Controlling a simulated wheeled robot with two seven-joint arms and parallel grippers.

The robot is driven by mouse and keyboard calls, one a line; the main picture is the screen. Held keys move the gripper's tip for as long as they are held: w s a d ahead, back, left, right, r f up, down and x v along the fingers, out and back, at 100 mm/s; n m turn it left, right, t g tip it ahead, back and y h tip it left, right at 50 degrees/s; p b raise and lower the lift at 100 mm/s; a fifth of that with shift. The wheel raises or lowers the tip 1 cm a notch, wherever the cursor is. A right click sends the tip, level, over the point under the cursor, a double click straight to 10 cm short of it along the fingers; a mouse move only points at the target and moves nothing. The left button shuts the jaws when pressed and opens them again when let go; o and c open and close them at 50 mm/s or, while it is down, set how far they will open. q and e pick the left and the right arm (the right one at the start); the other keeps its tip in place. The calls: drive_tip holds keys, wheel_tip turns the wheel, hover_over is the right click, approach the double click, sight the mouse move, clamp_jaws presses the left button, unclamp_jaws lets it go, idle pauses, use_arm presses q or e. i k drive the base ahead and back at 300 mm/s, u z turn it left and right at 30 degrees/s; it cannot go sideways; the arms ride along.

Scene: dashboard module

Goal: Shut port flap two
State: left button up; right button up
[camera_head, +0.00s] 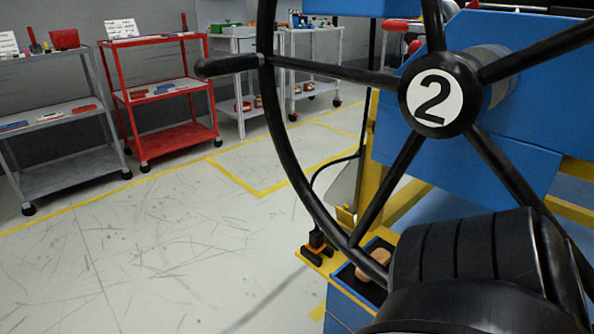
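A large black handwheel fills the right half of the head view. Its round hub (434,102) carries a white disc with the number 2, and a black handle (232,66) sticks out from its rim at the left. Behind the wheel stands a blue module panel (500,160). I cannot make out a port flap; the wheel and a dark ribbed shape (470,250) at the lower right cover much of the module. I cannot tell whether that shape is part of my arm. Neither of my grippers shows.
A yellow ledge below the wheel holds a small black fitting (318,243) and a wooden-looking piece (376,262) beside it. A grey cart (70,180), a red cart (175,140) and pale carts stand along the back wall. The marked floor (170,260) at left is clear.

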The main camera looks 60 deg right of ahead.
sight(346, 218)
drive_tip(key=i, duration=1.65)
drive_tip(key=z, duration=2.2)
